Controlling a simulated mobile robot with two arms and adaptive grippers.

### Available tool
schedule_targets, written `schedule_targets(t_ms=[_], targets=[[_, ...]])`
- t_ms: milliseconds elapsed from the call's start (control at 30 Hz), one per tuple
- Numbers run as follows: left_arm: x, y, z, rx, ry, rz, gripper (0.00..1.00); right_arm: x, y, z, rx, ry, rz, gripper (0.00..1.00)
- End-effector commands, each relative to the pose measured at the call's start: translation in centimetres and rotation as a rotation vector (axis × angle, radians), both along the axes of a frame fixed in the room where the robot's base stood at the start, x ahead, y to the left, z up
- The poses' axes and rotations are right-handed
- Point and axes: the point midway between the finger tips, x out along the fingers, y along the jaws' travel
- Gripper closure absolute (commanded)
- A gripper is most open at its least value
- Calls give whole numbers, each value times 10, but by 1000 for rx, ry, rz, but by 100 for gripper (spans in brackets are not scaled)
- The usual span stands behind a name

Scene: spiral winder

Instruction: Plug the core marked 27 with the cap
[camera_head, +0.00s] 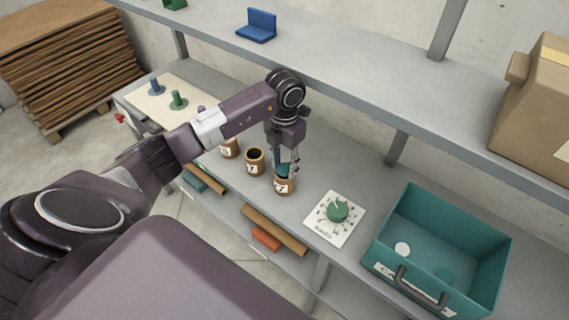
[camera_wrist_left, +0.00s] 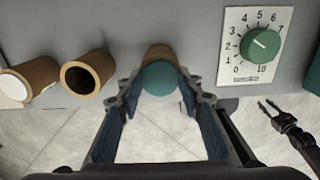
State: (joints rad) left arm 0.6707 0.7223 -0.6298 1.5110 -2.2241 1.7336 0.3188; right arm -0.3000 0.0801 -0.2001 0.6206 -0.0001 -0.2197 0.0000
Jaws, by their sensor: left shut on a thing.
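My left gripper (camera_head: 286,168) is shut on a teal cap (camera_wrist_left: 158,77), at the mouth of the rightmost brown core (camera_head: 285,187). The cap also shows as a teal patch in the head view (camera_head: 281,170). In the left wrist view the cap covers most of this core (camera_wrist_left: 158,52); I cannot tell whether it is seated. The core's label ends in 7; its first digit is unclear. The middle core (camera_head: 254,161) is open, its label also ending in 7. My right gripper (camera_wrist_left: 270,104) shows at the right of the left wrist view, fingers apart and empty.
Right of the cores lies a dial card (camera_head: 324,231) with a green knob (camera_head: 337,211), then a teal bin (camera_head: 485,253) with loose caps. An upper shelf (camera_head: 350,78) runs behind the arm.

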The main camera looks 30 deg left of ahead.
Motion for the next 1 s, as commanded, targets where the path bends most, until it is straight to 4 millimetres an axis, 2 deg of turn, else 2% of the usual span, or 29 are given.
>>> schedule_targets(t_ms=[233,267,433,767,1000], targets=[[0,0,0,0,0,0,75,0,0,0,0,-1,0,72],[0,0,0,0,0,0,64,0,0,0,0,-1,0,72],[0,0,0,0,0,0,46,0,0,0,0,0,0,72],[0,0,4,0,0,0,46,1,-2,0,-3,-1,1,72],[2,0,40,2,-4,-1,46,0,-1,0,-1,1,0,72]])
